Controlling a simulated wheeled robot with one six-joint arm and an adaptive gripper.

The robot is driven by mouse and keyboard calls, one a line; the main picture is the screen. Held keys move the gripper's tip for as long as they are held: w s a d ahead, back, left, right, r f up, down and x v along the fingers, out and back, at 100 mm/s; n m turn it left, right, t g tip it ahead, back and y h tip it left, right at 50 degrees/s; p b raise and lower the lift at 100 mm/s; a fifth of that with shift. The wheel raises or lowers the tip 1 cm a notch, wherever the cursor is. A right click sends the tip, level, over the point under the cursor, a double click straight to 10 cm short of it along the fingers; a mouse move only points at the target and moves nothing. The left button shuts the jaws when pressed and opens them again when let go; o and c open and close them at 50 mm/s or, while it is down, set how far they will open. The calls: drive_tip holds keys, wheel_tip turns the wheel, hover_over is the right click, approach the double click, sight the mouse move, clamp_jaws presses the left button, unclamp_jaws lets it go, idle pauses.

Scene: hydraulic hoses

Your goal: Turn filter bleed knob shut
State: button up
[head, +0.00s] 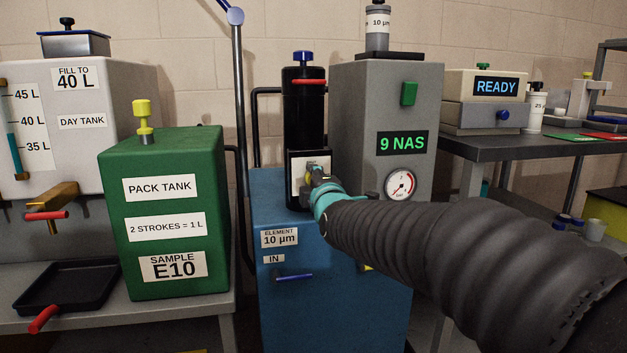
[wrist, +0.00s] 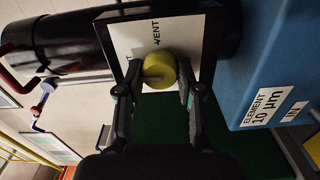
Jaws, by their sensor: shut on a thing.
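The bleed knob is a round yellow knob (wrist: 159,66) on a white panel (wrist: 133,36) lettered "VENT" in the wrist view. My gripper (wrist: 159,78) has one finger on each side of the knob and is shut on it. In the head view my gripper (head: 314,174) reaches the panel (head: 298,178) at the front of the black filter cylinder (head: 303,128); it and my arm hide most of the knob there. The cylinder also shows in the wrist view (wrist: 70,45). The knob's pointer position cannot be read.
The filter stands on a blue cabinet (head: 275,215). A red lever (head: 309,82) crosses the cylinder and a blue knob (head: 303,57) tops it. A green pack tank (head: 215,200) stands left; a grey unit reading "9 NAS" (head: 350,100) stands close on the right.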

drive_tip(key=shift+n, duration=0.4)
drive_tip(key=o, duration=1.2)
drive_tip(key=shift+a, duration=0.15)
drive_tip(key=shift+c, duration=0.2)
drive_tip(key=shift+s, duration=0.1)
drive_tip(key=v, duration=1.2)
